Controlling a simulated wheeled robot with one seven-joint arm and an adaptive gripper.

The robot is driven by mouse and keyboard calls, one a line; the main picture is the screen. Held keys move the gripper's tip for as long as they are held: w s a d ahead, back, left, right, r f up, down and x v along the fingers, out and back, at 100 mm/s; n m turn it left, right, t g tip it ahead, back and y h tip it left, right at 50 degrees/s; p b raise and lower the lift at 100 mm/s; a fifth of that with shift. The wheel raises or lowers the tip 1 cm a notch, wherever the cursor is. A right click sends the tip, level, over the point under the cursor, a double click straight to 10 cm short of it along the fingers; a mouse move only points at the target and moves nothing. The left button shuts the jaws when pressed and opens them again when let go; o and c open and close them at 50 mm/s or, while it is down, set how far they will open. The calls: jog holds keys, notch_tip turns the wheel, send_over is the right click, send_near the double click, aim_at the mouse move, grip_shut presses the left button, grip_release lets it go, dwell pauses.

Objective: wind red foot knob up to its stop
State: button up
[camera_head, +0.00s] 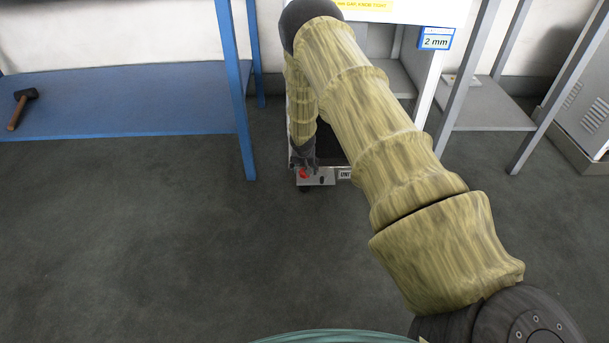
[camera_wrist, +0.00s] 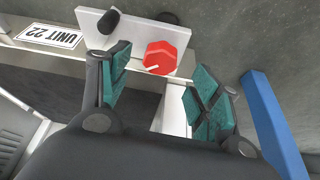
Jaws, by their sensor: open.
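The red foot knob (camera_wrist: 161,57) is a faceted red knob with a pale pointer line, on a light grey plate (camera_wrist: 118,34) at the foot of the dispenser frame. In the wrist view it lies between and beyond the fingertips of my gripper (camera_wrist: 160,75), which is open with teal pads. I see no clear contact with the knob. In the head view the red knob (camera_head: 304,174) shows small at the frame's base, just below my gripper (camera_head: 303,160). A black knob (camera_wrist: 108,21) sits beside it on the plate.
A "UNIT 22" label (camera_wrist: 49,36) is on the frame's base rail. A blue leg (camera_wrist: 273,120) stands close to my gripper's right finger in the wrist view. A blue bench (camera_head: 120,95) holds a hammer (camera_head: 21,107). A grey shelf (camera_head: 488,105) stands right; the floor in front is clear.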

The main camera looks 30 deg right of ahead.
jog(key=shift+b+x, duration=0.75)
jog(key=shift+x, duration=1.25)
jog(key=c, duration=1)
